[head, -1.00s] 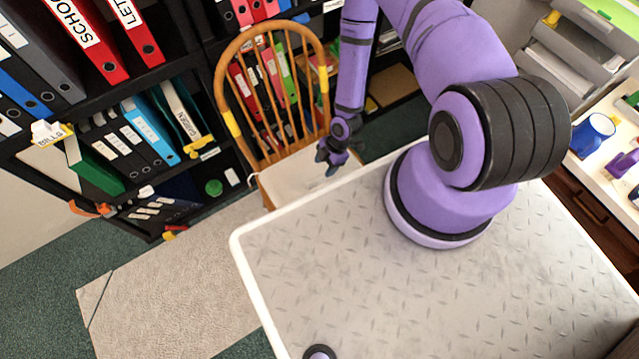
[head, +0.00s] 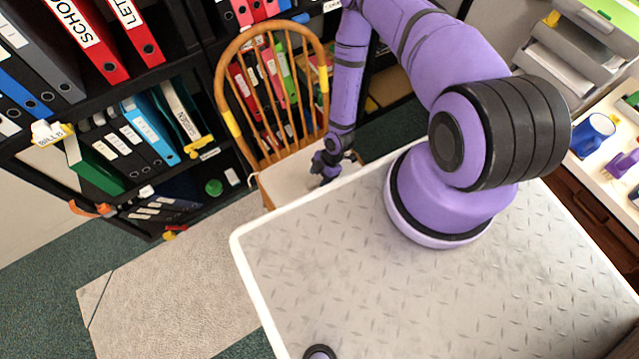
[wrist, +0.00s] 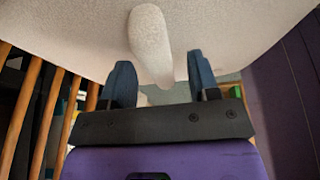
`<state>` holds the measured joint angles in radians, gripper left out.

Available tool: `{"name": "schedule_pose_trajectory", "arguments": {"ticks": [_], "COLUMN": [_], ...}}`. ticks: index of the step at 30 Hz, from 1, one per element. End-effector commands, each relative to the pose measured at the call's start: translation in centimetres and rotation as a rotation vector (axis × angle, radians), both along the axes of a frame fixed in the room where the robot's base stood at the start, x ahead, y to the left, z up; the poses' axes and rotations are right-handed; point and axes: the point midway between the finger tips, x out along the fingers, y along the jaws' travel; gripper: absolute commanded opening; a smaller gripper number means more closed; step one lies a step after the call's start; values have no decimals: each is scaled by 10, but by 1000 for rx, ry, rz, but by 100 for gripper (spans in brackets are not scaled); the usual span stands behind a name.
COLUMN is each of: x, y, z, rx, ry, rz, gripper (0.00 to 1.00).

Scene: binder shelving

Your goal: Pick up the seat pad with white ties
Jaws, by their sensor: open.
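The whitish seat pad (head: 290,184) lies on the seat of a wooden spindle-back chair (head: 232,110). In the wrist view the pad (wrist: 60,30) spans the top. A rounded white strip (wrist: 152,40), which looks like a tie, extends from it between my fingers. My gripper (head: 328,178) is at the right part of the seat, by the pad. In the wrist view my gripper (wrist: 160,72) is open, with one blue-grey finger on each side of the strip. I cannot tell whether the fingers touch the pad. The platform edge hides the pad's near part.
Chair spindles (wrist: 30,115) stand close at the left of the wrist view. Black shelves with binders (head: 150,130) stand behind and left of the chair. A desk with a blue mug (head: 592,135) is at the right. Grey mat (head: 180,290) covers open floor.

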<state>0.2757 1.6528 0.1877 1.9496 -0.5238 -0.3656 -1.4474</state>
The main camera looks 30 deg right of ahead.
Motion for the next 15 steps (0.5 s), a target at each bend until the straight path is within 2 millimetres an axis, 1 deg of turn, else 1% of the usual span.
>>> {"name": "schedule_pose_trajectory", "arguments": {"ticks": [14, 15], "x": [0, 0], "y": [0, 0], "z": [-5, -5], "rx": [0, 0], "ry": [1, 0], "rz": [0, 0], "gripper": [55, 48]}}
